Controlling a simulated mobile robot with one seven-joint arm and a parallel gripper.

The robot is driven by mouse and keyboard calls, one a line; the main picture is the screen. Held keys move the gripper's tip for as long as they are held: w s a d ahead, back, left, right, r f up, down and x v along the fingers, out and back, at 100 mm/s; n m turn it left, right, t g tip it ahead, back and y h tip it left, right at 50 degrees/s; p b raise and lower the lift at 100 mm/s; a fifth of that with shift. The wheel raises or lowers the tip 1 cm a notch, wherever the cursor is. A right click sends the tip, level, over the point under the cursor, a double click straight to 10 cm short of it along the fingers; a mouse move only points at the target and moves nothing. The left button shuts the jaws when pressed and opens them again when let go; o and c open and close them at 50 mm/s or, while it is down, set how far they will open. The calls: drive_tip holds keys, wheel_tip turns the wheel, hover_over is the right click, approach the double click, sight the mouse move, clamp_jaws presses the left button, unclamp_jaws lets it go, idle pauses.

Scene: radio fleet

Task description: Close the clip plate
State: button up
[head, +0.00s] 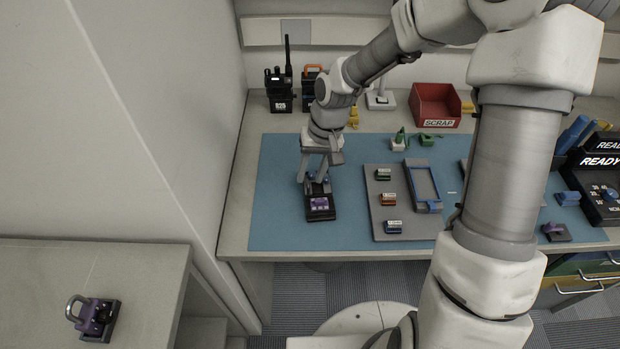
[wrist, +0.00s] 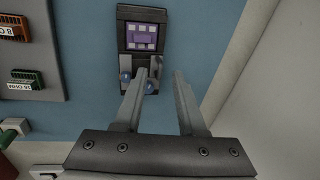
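A small dark device with a purple patterned face (head: 320,203) lies on the blue mat below my gripper; I take it to hold the clip plate. My gripper (head: 316,181) is over this near end. In the wrist view its fingers (wrist: 163,74) are apart with nothing between them.
A grey tray (head: 378,226) with several small coloured parts lies right of the device. A radio (head: 279,93) and a red scrap bin (head: 436,106) stand at the back. A wall rises on the left. A purple device with a ring (head: 93,315) sits on the left table.

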drive_tip(key=shift+a+f, duration=0.15)
drive_tip(key=shift+f, duration=0.65)
clamp_jaws()
idle(0.9)
